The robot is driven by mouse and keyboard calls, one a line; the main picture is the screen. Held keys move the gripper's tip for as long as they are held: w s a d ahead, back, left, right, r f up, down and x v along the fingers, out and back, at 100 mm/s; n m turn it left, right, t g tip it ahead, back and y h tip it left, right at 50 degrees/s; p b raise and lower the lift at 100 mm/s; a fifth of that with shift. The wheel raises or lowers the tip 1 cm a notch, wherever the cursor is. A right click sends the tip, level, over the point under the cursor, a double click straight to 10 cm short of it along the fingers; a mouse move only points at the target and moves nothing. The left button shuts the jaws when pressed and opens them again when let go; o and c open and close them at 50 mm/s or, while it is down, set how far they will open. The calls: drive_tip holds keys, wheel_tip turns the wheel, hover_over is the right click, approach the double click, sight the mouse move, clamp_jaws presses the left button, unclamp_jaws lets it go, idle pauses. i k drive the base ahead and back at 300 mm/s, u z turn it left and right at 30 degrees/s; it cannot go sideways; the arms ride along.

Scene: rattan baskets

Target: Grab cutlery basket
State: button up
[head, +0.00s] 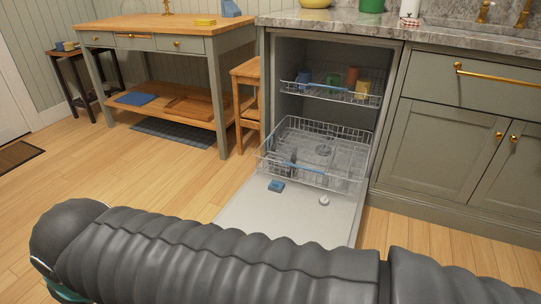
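I cannot pick out a cutlery basket for certain in the head view. The dishwasher stands open, with its door (300,213) folded down flat. Its lower wire rack (314,172) is pulled out over the door. A small dark item (291,157) sits at the left of this rack, too small to identify. The upper wire rack (318,92) holds several coloured cups. My dark, ribbed arm lies across the bottom of the view and hides the floor in front of the door. My gripper is not in view.
A blue block (276,186) and a white round part (324,200) are on the open door. Grey cabinets (437,140) stand to the right. A wooden stool (246,100) and a worktable (165,33) stand to the left. Wooden floor (120,175) is clear at left.

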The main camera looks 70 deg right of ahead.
sight(277, 157)
drive_tip(key=i, duration=2.85)
drive_tip(key=z, duration=4.3)
drive_tip(key=i, duration=1)
drive_tip(key=u, duration=0.05)
